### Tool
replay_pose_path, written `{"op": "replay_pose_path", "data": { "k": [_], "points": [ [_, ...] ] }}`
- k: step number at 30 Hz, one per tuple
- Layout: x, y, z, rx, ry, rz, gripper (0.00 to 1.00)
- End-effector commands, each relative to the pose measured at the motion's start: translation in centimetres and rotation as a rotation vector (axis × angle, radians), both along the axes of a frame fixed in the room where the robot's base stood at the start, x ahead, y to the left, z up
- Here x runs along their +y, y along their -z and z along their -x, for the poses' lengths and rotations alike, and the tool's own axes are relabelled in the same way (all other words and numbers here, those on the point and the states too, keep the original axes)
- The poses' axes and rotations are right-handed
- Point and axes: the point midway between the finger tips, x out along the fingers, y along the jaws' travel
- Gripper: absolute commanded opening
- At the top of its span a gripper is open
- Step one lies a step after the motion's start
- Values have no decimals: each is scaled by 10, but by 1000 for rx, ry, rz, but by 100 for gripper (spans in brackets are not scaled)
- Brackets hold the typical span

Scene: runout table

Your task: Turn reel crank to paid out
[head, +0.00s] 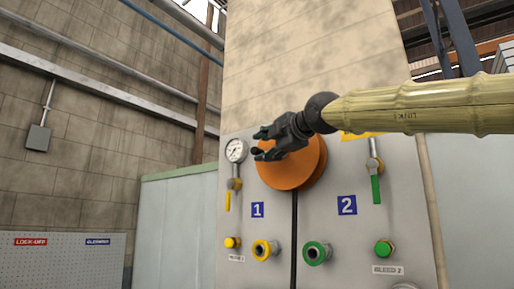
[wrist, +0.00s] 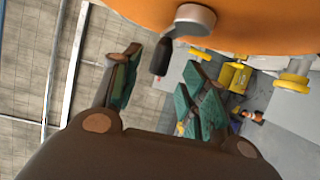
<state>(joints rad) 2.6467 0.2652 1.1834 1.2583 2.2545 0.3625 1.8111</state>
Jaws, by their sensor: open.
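The orange reel (head: 300,172) is a round drum on the upper part of a grey panel, partly hidden by my gripper (head: 260,143) in the head view. In the wrist view the reel (wrist: 250,30) fills the top edge. A grey crank arm (wrist: 196,18) on its face carries a short black handle (wrist: 161,58). My gripper (wrist: 162,66) is open, with one green-padded finger on each side of the handle in the picture. I see a gap between each finger and the handle; how deep the handle sits between them is unclear. The crank is hidden in the head view.
A gauge (head: 235,151) sits left of the reel. A green-handled valve (head: 376,185) is to its right. Below are a yellow port (head: 262,250), a green port (head: 316,252) and a dark vertical line (head: 294,235).

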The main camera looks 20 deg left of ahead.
Motion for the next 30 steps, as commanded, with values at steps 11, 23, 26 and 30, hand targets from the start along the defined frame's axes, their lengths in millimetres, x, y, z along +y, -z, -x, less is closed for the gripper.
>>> {"op": "replay_pose_path", "data": {
  "k": [11, 23, 26, 30],
  "points": [
    [33, 0, -31, 0, 1, 0, 44],
    [37, 2, -36, -2, 2, 0, 44],
    [37, 2, -36, -2, 2, 0, 29],
    [37, 3, -36, -1, 2, 1, 4]
  ]
}}
